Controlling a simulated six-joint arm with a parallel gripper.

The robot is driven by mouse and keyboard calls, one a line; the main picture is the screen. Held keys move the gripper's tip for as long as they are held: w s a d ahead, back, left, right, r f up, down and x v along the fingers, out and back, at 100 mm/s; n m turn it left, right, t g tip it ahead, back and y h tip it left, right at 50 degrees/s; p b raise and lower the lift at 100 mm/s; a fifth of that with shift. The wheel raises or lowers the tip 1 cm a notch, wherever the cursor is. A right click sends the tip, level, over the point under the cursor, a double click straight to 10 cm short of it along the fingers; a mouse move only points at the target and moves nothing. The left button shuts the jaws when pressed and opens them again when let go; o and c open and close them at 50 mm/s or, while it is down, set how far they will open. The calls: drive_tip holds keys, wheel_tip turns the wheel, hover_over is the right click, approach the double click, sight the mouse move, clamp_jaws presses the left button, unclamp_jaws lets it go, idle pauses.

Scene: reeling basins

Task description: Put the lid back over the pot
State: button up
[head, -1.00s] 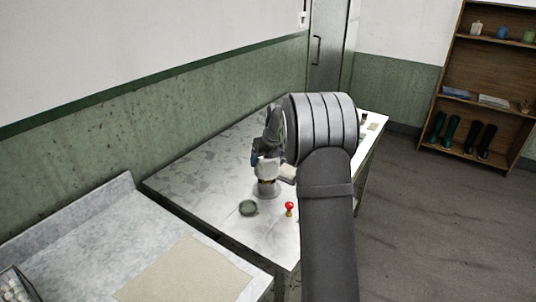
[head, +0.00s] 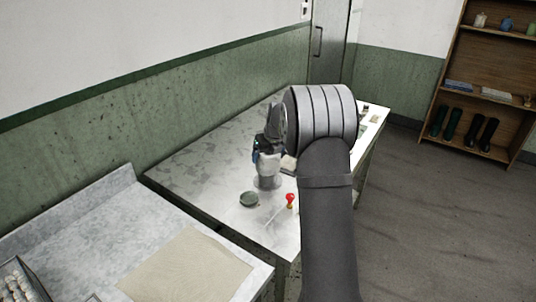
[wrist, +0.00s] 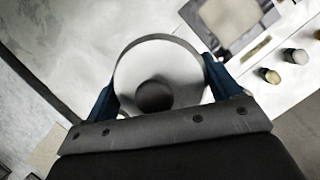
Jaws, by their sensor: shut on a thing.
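My gripper (wrist: 160,84) has its two blue fingers on opposite sides of a pale round lid (wrist: 185,82) with a dark round knob in its middle, and is shut on it. In the head view my gripper (head: 267,160) is low over the white-grey table. A grey round body (head: 267,183), which looks like the pot, stands directly under it on the table. The lid and the pot's top are largely hidden there by the gripper, and I cannot tell whether the lid touches the pot.
A small dark green dish (head: 249,199) and a red-topped stamp-like object (head: 290,199) stand near the pot on the table (head: 200,170). A square tray (wrist: 240,35) and small jars (wrist: 270,75) lie further along. A beige mat (head: 187,268) lies on the near counter.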

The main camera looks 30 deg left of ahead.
drive_tip(key=shift+f, duration=0.35)
idle(0.3)
drive_tip(key=shift+f, duration=0.75)
drive_tip(key=shift+f, duration=0.35)
drive_tip(key=shift+f, duration=0.65)
drive_tip(key=shift+f, duration=0.45)
idle(0.3)
drive_tip(key=shift+f, duration=0.25)
drive_tip(key=shift+f, duration=0.15)
idle(0.5)
drive_tip(key=o, duration=0.9)
